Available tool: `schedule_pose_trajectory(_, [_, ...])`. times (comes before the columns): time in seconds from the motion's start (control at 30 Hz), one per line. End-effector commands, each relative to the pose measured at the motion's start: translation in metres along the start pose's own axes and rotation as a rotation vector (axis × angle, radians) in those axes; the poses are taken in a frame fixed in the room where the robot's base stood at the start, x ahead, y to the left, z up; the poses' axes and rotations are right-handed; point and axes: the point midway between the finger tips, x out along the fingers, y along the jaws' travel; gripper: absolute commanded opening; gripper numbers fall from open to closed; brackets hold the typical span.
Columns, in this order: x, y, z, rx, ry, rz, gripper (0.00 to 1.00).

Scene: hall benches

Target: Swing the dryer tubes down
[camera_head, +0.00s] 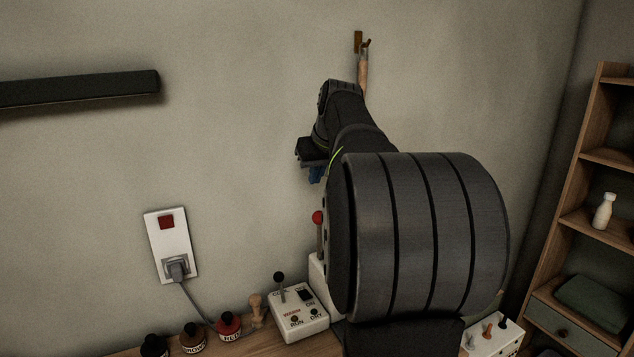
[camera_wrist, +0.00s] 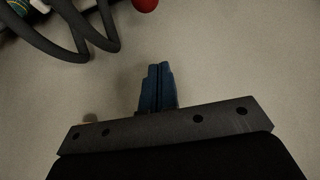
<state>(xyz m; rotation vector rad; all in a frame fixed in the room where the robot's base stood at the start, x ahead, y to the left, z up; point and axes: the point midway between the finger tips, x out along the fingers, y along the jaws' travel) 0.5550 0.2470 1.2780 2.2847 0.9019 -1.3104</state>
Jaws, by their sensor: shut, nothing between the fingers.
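Dark curved tubes (camera_wrist: 100,25) show at the top left of the wrist view, cut off by the frame edge; they look like the dryer tubes. In the head view I cannot make them out; my arm covers the middle of the bench. My gripper (camera_wrist: 156,68) is shut and empty in the wrist view, its blue fingers together and apart from the tubes. In the head view its blue fingers (camera_head: 317,174) show only partly, in front of the wall and above a red-knobbed lever (camera_head: 318,217). A red ball (camera_wrist: 145,4) shows at the wrist view's top edge.
A plugged wall socket (camera_head: 171,245) is at left. Another switch box (camera_head: 492,336) is at right, near a wooden shelf (camera_head: 585,160).

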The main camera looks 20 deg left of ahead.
Motion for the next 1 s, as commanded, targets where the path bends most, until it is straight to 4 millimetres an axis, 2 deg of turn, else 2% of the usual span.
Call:
schedule_pose_trajectory(0.37, [0.082, -0.001, 0.001, -0.001, -0.004, -0.002, 0.0])
schedule_pose_trajectory(0.5, [0.072, 0.0, 0.02, 0.0, 0.0, 0.001, 0.0])
schedule_pose_trajectory(0.67, [0.068, 0.0, 0.033, 0.0, 0.0, 0.001, 0.0])
schedule_pose_trajectory(1.0, [0.066, 0.0, 0.038, -0.001, 0.001, 0.0, 0.0])
